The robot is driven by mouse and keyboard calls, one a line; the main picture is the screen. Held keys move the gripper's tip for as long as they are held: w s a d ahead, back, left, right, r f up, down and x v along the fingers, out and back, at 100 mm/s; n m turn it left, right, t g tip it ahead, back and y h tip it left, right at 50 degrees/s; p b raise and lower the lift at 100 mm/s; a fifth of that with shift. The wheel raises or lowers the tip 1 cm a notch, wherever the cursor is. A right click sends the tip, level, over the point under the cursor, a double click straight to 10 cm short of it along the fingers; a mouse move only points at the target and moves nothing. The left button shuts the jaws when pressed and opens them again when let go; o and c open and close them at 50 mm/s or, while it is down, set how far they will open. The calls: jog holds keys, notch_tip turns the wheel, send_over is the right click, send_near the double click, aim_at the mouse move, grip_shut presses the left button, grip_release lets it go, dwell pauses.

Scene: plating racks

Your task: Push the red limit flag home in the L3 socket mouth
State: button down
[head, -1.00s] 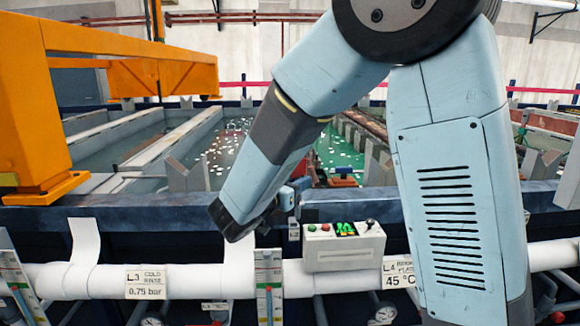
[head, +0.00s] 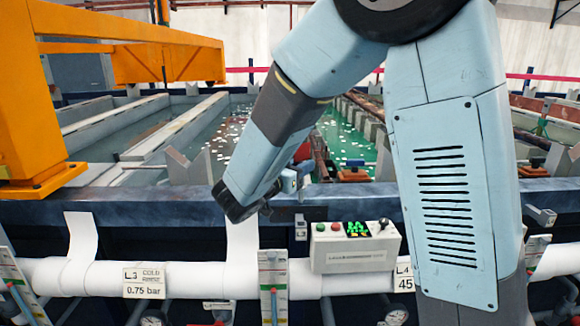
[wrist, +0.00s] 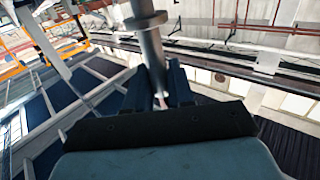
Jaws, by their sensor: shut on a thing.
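My gripper shows in the wrist view (wrist: 160,92), its two dark fingers shut on a grey metal rod (wrist: 152,45) with a round collar. The rod runs up out of the frame, so its far end is hidden. In the head view, my gripper (head: 288,182) is small and partly hidden behind my wrist, above the tank's front rim. An L3 label (head: 145,282) hangs on the white pipe at lower left. I cannot tell which opening is the L3 socket mouth.
A control box (head: 355,247) with lit green displays stands below and right of my gripper. The dark blue tank rim (head: 130,202) runs across the view. Grey V-shaped supports (head: 187,168) stand behind it. An orange frame (head: 40,110) fills the left side.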

aim_at(301, 200)
jog(key=shift+d, duration=0.15)
jog(key=shift+f, duration=2.85)
jog(key=shift+s+f, duration=0.1)
jog(key=shift+f, duration=2.55)
jog(key=shift+r, duration=0.15)
jog(key=shift+r, duration=2.15)
jog(key=shift+r, duration=0.15)
